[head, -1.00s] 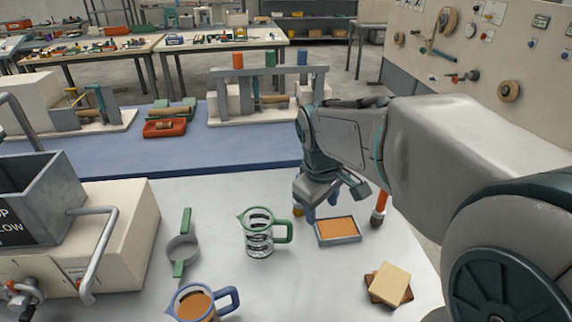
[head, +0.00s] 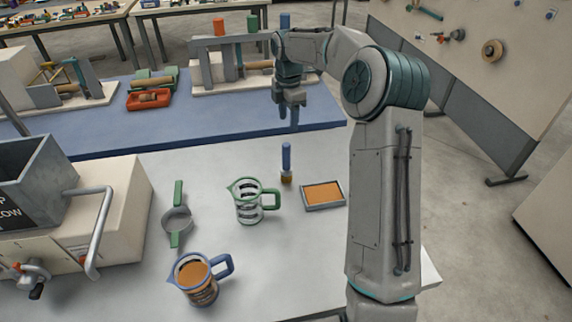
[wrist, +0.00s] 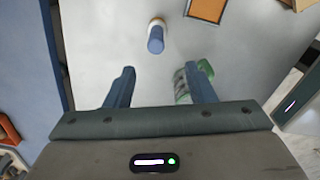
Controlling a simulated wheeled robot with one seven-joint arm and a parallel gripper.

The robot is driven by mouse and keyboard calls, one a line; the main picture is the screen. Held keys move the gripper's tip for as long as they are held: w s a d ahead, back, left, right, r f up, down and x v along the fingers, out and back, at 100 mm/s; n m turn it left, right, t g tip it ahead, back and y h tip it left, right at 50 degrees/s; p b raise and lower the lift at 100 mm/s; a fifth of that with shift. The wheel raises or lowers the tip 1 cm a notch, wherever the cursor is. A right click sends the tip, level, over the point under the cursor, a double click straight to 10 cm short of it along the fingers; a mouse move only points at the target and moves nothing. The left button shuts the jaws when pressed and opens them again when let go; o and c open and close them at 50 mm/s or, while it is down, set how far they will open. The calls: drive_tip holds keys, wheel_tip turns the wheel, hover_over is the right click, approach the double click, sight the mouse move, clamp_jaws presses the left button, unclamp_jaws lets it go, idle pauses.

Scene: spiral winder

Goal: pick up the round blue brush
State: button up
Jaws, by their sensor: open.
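The round blue brush (head: 286,160) stands upright on the light table, with a blue handle on top and a brownish head below. It also shows from above in the wrist view (wrist: 156,38), beyond the fingertips. My gripper (head: 289,118) is open and empty. It hangs above the blue mat's near edge, behind and above the brush, not touching it. In the wrist view the two fingers (wrist: 165,70) are spread apart with bare table between them.
A green-handled jug (head: 247,203) stands left of the brush, and an orange-filled tray (head: 323,196) lies to its right. The blue mat (head: 200,125) lies behind.

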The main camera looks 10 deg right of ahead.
sight(286, 144)
wheel_tip(286, 144, down, 8)
drive_tip(key=shift+w+f+p, duration=0.1)
drive_tip(key=shift+f+p, duration=0.15)
drive_tip(key=shift+p, duration=0.2)
drive_tip(key=shift+w+a+f+p, duration=0.15)
drive_tip(key=shift+f+p, duration=0.3)
drive_tip(key=shift+f, duration=0.9)
drive_tip(key=shift+w+a+f+p, duration=0.1)
drive_tip(key=shift+f+p, duration=0.3)
drive_tip(key=shift+f, duration=0.95)
drive_tip(key=c, duration=1.1)
